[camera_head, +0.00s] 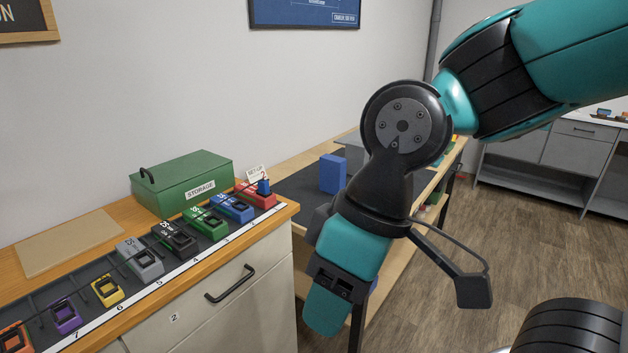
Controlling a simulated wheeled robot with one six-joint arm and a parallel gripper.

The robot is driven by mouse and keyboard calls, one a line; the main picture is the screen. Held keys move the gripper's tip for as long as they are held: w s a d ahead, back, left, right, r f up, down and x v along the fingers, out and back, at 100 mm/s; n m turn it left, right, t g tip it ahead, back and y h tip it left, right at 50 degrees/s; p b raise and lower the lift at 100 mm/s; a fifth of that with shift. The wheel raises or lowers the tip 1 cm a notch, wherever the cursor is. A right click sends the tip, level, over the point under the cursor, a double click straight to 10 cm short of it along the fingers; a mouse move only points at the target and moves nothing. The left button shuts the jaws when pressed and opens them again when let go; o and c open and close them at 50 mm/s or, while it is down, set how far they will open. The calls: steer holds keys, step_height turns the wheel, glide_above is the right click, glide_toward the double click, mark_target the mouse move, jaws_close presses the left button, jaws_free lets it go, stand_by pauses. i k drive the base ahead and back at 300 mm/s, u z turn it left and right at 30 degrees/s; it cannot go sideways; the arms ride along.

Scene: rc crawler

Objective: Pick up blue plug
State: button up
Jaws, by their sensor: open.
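A small blue piece (264,186), which looks like the blue plug, stands upright on the red block (256,195) at the right end of the row on the wooden counter. A small white sign stands just behind it. My gripper (393,256) hangs to the right of the counter, in front of the workbench, apart from the blue piece. It is open, with one dark finger out to the right; the other finger is mostly hidden behind my teal wrist. I see nothing between the fingers.
Several coloured blocks stand in a dark tray (80,291) on the counter. A green storage box (182,181) is behind them. A larger blue block (333,174) stands on the workbench behind my arm. Floor (530,230) is clear at right.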

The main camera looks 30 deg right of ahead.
mark_target(263, 186)
steer(key=u, duration=0.45)
steer(key=i, duration=1)
steer(key=z, duration=0.25)
